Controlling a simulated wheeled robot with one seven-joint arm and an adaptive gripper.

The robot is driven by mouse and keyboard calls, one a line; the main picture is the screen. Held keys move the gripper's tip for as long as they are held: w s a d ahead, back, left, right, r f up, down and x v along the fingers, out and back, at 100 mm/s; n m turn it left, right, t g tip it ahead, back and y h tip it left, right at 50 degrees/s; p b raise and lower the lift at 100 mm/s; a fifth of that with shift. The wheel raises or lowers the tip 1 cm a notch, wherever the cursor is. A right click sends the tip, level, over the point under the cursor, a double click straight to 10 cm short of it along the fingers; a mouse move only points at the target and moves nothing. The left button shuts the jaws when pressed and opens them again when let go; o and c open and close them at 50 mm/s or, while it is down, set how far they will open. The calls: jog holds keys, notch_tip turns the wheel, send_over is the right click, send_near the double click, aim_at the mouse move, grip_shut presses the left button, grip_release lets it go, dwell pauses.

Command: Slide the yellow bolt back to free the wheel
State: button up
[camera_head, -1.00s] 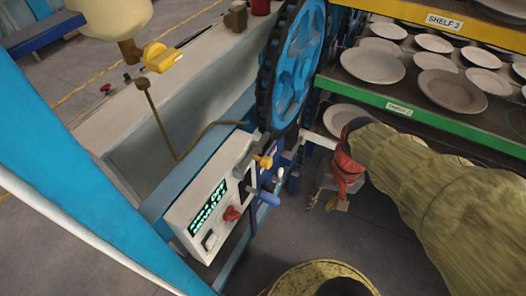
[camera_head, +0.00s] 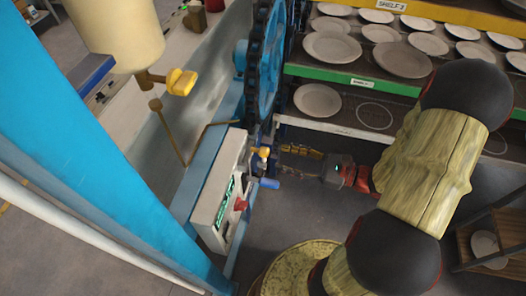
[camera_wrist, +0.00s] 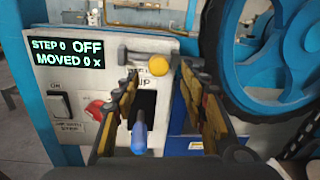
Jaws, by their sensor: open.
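The yellow bolt's round knob (camera_wrist: 159,65) sits on a dark bar at the top of the white control panel, beside the blue wheel (camera_wrist: 262,62). In the head view the bolt (camera_head: 264,152) shows small at the panel's right end, below the toothed wheel (camera_head: 258,65). My gripper (camera_wrist: 160,82) is open and faces the panel. Its yellow-and-dark fingers stand on either side, with the knob ahead between the tips, and I cannot tell whether they touch it. In the head view my gripper (camera_head: 288,160) is just right of the bolt.
A blue lever handle (camera_wrist: 139,138) sticks out below the bolt, between my fingers. A red knob (camera_wrist: 94,109) and black switch (camera_wrist: 61,104) are left. The display (camera_wrist: 67,52) reads "STEP 0 OFF, MOVED 0 X". Plate shelves (camera_head: 345,78) stand to the right.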

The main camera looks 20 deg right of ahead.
aim_at(263, 152)
jog(key=shift+b+x, duration=0.4)
jog(key=shift+x, duration=3.45)
jog(key=shift+c, duration=0.9)
grip_shut()
jog(key=shift+s+a, duration=0.1)
